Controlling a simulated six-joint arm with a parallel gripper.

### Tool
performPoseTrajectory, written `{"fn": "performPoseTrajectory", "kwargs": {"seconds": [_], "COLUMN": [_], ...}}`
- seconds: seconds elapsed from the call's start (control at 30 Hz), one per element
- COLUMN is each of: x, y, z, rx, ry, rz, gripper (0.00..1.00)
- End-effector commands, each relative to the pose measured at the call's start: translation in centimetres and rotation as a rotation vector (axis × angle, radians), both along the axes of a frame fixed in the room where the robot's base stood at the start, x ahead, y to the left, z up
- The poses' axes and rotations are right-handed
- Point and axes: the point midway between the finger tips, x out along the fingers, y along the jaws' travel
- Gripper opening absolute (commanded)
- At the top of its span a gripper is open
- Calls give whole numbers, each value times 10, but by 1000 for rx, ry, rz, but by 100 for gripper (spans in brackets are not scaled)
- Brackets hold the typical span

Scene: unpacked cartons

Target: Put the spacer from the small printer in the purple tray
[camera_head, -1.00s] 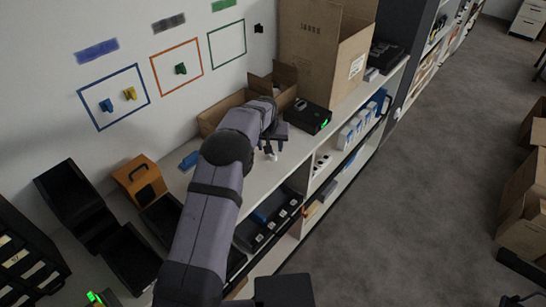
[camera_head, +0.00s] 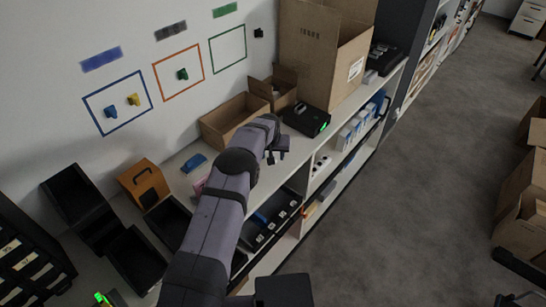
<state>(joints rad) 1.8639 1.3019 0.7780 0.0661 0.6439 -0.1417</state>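My gripper (camera_head: 277,152) is above the front edge of the white shelf top, just in front of a black device with a green light (camera_head: 307,120). I cannot tell whether this device is the small printer. The gripper is small and dark here, and its finger opening is unclear. No spacer can be made out. No clearly purple tray shows. A small pinkish thing (camera_head: 199,187) peeks out left of my arm, mostly hidden by it.
A low open carton (camera_head: 222,122), a smaller carton (camera_head: 262,88) and a tall carton (camera_head: 307,50) stand along the wall. A blue item (camera_head: 193,162), an orange box (camera_head: 143,183) and black bins (camera_head: 133,259) are to the left. The grey floor at right is partly clear.

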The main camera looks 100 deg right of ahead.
Motion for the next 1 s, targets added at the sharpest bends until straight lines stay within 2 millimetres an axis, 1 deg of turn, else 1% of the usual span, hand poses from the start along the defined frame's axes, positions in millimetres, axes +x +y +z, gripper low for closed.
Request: {"fn": "performPoseTrajectory", "kwargs": {"seconds": [0.1,0.3,0.7,0.73,0.77,0.8,0.9,0.97,1.0], "x": [-1,-2,-2,-2,-2,-2,-2,-2,-2], "y": [-4,-8,-9,-9,-9,-9,-9,-9,-9], "z": [-10,-19,-22,-22,-22,-22,-22,-22,-22], "rx": [0,0,0,0,0,0,0,0,0], "ry": [0,0,0,0,0,0,0,0,0], "rz": [0,0,0,0,0,0,0,0,0], "gripper": [46,46,46,42,34,25,3,3,0]}}
